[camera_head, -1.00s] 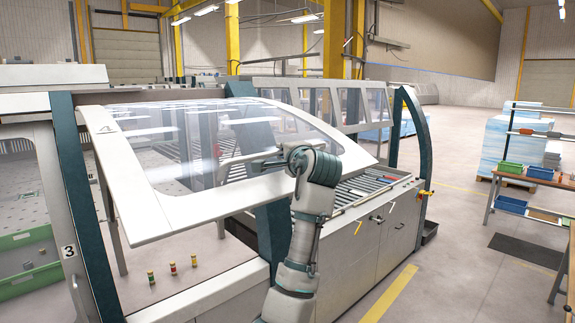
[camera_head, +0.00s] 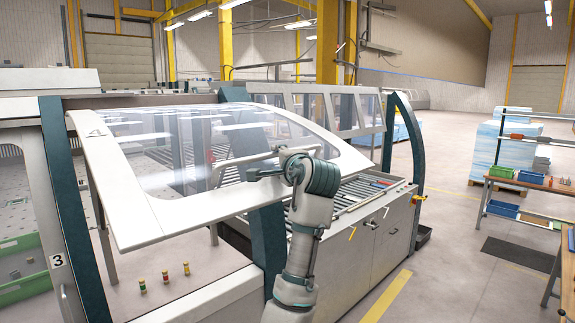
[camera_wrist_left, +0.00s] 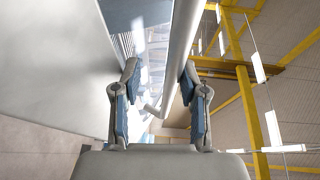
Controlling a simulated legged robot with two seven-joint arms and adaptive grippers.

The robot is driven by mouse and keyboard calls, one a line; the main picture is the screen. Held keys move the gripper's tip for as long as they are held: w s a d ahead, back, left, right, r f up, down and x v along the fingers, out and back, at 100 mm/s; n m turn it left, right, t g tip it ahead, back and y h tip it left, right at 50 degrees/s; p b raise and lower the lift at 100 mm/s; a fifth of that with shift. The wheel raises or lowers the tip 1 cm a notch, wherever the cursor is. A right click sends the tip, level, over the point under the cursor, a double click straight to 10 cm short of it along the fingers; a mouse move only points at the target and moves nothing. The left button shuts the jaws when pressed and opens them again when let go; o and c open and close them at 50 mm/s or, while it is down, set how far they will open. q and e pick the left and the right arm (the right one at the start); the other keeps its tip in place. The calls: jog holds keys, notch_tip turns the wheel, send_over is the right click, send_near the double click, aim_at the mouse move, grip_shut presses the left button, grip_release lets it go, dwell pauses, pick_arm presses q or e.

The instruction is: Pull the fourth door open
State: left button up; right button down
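The fourth door (camera_head: 180,207), a white-framed clear panel marked 4, is tilted up and stands out from the machine with its lower edge above the deck. A pale handle bar (camera_head: 235,161) runs along it. My left gripper (camera_head: 262,173) is at the door's lower frame, close to the bar; my wrist hides part of both. In the left wrist view, the fingers of my left gripper (camera_wrist_left: 160,70) are spread, with the pale bar (camera_wrist_left: 182,45) running between them, nearer the right finger. I cannot tell whether they touch it. My right gripper is not in view.
White cabinets (camera_head: 365,245) with a roller bed lie to the right. Open floor (camera_head: 440,270) leads to a workbench (camera_head: 530,183) with bins.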

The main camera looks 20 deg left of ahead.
pick_arm(q)
jog(key=v, duration=1)
jog(key=shift+f, duration=0.15)
